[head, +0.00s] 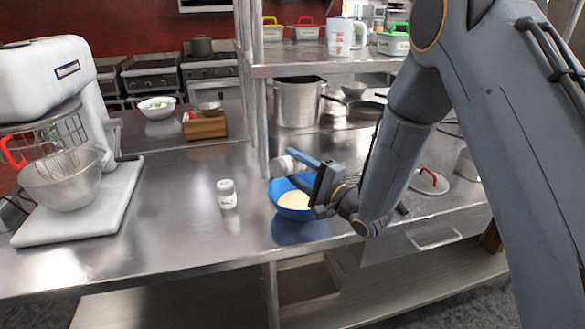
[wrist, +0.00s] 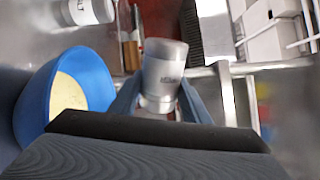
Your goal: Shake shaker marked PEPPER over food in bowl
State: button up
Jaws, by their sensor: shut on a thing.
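My gripper (head: 306,168) is shut on a shaker (head: 284,166) with a grey cap and pale body. The held shaker is tipped on its side above the far part of the blue bowl (head: 279,204). It also shows between my fingers in the wrist view (wrist: 162,72); its lettering is too blurred to read. Pale yellow food (head: 294,200) lies in the bowl, partly hidden by my gripper. A second shaker (head: 228,195) stands upright on the counter left of the bowl, its small label unreadable. The bowl shows at left in the wrist view (wrist: 98,78).
A stand mixer (head: 60,75) stands at the left. A shelf post (head: 262,120) rises just behind the bowl. A large pot (head: 298,103) and a pan (head: 352,107) are farther back. The steel counter (head: 170,235) is clear at front left.

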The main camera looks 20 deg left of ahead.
jog(key=shift+r+p, duration=0.3)
jog(key=shift+r, duration=0.6)
jog(key=shift+f, duration=0.1)
jog(key=shift+f+b, duration=1.05)
jog(key=shift+f, duration=0.6)
jog(key=shift+r, duration=0.1)
notch_tip(320, 180, up, 3)
jog(key=shift+r+p, duration=0.15)
jog(key=shift+p, duration=1)
jog(key=shift+f, duration=0.2)
